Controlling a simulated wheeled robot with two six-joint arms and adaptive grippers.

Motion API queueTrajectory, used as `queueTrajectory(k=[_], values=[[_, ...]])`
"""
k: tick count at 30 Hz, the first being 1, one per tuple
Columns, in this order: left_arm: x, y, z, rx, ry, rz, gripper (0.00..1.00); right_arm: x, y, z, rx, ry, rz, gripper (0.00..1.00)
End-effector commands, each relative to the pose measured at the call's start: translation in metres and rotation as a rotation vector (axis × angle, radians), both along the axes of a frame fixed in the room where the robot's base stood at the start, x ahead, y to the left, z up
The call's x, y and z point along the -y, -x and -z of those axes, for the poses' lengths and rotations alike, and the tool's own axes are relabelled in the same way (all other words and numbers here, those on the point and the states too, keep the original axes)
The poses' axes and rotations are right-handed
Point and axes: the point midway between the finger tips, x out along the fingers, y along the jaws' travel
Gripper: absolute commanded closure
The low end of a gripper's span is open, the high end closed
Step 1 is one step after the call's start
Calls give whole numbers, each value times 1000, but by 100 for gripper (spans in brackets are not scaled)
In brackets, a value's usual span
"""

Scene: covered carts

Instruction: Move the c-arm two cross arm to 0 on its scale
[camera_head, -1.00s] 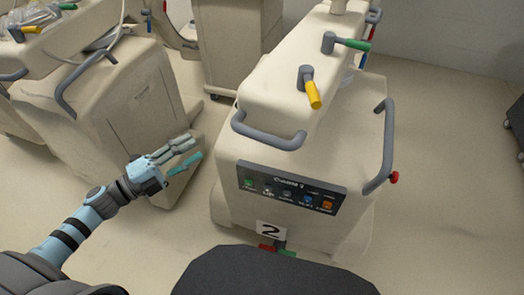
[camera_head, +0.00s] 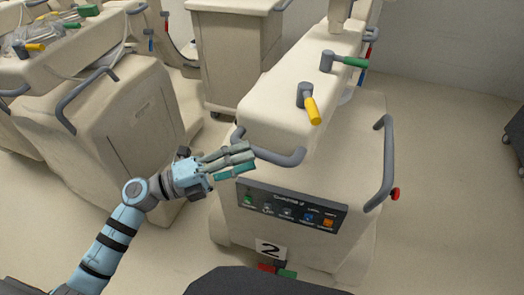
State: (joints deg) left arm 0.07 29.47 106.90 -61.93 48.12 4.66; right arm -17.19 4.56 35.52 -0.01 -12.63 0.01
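C-arm two is the cream cart (camera_head: 300,240) with the number 2 plate (camera_head: 270,250) low on its front. Its upper beam (camera_head: 285,105) runs back from a grey front handle (camera_head: 272,152). A yellow-handled lever (camera_head: 309,104) and a green-handled lever (camera_head: 343,61) stand on the beam. No scale can be read. My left gripper (camera_head: 248,160) is in front of the cart, just left of the front handle, its fingers straight and spread. It appears empty; whether it touches the handle cannot be told. My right gripper is not in view.
A dark control panel (camera_head: 290,208) with coloured buttons is on the cart's front. A grey side rail (camera_head: 387,165) with a red knob (camera_head: 395,194) is at right. Another covered cart (camera_head: 120,130) stands left, and a cabinet (camera_head: 235,60) behind.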

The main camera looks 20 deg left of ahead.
Motion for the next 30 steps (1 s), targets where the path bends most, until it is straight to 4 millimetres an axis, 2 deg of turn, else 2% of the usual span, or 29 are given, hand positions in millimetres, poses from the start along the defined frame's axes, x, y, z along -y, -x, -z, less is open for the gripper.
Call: queueTrajectory(k=[9,21,28,30], values=[[32,-21,-7,-1,3,0,60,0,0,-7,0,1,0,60],[39,-25,-7,-1,-1,0,60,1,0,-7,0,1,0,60],[39,-25,-7,-1,-1,0,97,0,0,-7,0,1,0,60],[39,-25,-6,-1,-1,0,100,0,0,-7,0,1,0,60]])
